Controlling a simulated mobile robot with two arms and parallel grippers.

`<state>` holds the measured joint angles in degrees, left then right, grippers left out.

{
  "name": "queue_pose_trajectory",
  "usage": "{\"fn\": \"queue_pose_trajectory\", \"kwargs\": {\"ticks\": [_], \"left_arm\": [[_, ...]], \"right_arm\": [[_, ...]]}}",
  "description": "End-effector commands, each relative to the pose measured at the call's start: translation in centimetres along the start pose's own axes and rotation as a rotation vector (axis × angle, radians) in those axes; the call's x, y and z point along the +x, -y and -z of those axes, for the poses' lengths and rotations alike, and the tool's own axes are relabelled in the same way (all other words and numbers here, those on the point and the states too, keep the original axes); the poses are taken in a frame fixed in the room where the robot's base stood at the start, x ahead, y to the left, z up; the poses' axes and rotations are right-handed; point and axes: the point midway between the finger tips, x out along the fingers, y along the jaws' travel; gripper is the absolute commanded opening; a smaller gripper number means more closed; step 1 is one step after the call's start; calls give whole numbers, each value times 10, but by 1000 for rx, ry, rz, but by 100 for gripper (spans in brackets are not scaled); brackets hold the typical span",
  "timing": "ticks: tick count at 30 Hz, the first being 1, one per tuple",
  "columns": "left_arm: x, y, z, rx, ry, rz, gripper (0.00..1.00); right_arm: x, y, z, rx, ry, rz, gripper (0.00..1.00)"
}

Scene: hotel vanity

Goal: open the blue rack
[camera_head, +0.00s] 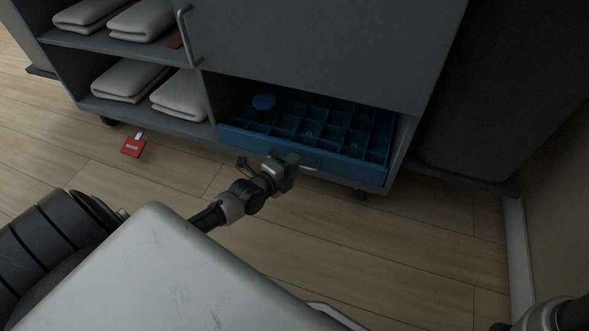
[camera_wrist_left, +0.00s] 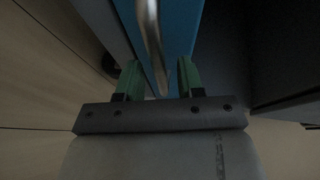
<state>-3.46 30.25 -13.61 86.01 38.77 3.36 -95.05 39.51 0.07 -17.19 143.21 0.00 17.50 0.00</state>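The blue rack (camera_head: 345,164) is a shallow tray divided into small square compartments, in the lower right bay of the grey cabinet. A metal bar handle (camera_head: 309,168) is on its front face. My left gripper (camera_head: 290,163) is at the rack's front, by the left part of the handle. In the left wrist view, its two green fingers (camera_wrist_left: 159,76) are apart, with the handle (camera_wrist_left: 150,35) running between them and the blue front (camera_wrist_left: 181,25) beyond. I cannot tell whether either finger touches the handle. My right gripper is out of view.
The grey cabinet (camera_head: 330,45) has a large panel above the rack and folded white towels (camera_head: 181,95) on shelves at left. A red tag (camera_head: 133,147) lies on the floor.

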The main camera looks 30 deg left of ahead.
Motion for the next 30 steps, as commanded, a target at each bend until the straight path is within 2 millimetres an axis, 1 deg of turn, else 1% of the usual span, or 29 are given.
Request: {"fn": "queue_pose_trajectory", "kwargs": {"ticks": [1,4,12,17,18,19,20,30], "left_arm": [[5,-2,0,0,0,2,38],[8,-1,0,1,0,0,38],[9,0,0,0,0,-1,38],[9,0,0,0,0,-1,13],[9,0,0,0,0,-1,7],[9,0,0,0,0,-1,2],[9,0,0,0,0,-1,0],[7,0,0,0,0,-2,0]], "right_arm": [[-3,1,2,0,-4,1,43],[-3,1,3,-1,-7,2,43],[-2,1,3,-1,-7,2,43],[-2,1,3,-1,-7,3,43],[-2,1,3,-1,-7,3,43],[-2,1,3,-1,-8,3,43],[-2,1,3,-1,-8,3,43],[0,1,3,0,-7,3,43]]}}
